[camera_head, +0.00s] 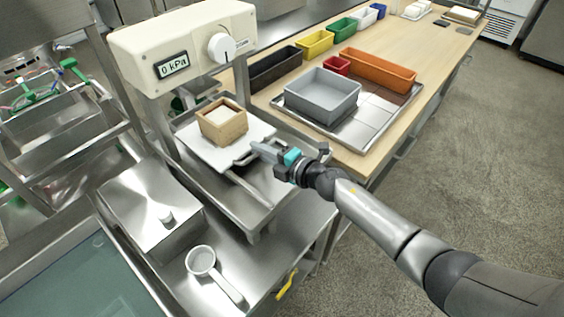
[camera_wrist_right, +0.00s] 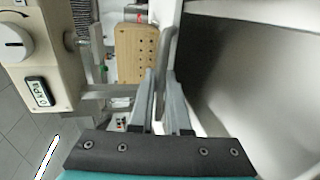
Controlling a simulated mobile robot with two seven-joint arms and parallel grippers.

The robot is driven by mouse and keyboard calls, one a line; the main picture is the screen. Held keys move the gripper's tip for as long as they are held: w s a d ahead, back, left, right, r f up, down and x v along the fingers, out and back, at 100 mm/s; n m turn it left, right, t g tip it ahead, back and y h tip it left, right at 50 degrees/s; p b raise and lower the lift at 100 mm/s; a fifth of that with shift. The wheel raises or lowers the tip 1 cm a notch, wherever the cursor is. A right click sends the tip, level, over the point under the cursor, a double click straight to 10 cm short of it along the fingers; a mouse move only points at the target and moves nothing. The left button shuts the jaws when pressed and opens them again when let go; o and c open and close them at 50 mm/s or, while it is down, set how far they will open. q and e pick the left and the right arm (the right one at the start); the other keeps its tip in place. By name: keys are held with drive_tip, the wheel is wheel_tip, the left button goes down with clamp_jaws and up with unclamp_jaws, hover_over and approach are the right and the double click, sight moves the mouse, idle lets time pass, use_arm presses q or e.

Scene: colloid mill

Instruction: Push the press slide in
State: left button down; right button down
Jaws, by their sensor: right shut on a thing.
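The press slide (camera_head: 191,141) is a pale flat plate under the press head (camera_head: 185,45), whose display reads 0 kPa. A wooden mould box (camera_head: 224,126) with white content stands upright on the slide; its side with holes also shows in the right wrist view (camera_wrist_right: 137,55). A grey bar handle (camera_wrist_right: 166,45) runs along the slide's near edge. My right gripper (camera_head: 255,150) is at this handle, shut on it, with its fingers (camera_wrist_right: 161,78) either side of the bar. The fingers partly hide the handle in the head view. My left gripper is not in view.
A grey bin (camera_head: 322,97) on a metal tray and several coloured bins stand on the wooden table (camera_head: 440,50) to the right. A metal box (camera_head: 150,205) with a knob and a white scoop (camera_head: 201,262) are on the steel bench at the front left.

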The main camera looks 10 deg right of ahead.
sight(237, 135)
drive_tip(key=b+x, duration=0.1)
drive_tip(key=x, duration=0.2)
drive_tip(key=r+x, duration=0.1)
drive_tip(key=x, duration=0.2)
drive_tip(key=shift+w+a+r+b, duration=0.1)
drive_tip(key=shift+w+a+b, duration=0.25)
drive_tip(key=shift+w, duration=0.05)
drive_tip(key=shift+r, duration=0.25)
drive_tip(key=c, duration=1.3)
unclamp_jaws()
drive_tip(key=shift+w, duration=0.1)
drive_tip(key=shift+o, duration=0.7)
drive_tip(key=shift+w+a, duration=0.1)
drive_tip(key=shift+a, duration=0.05)
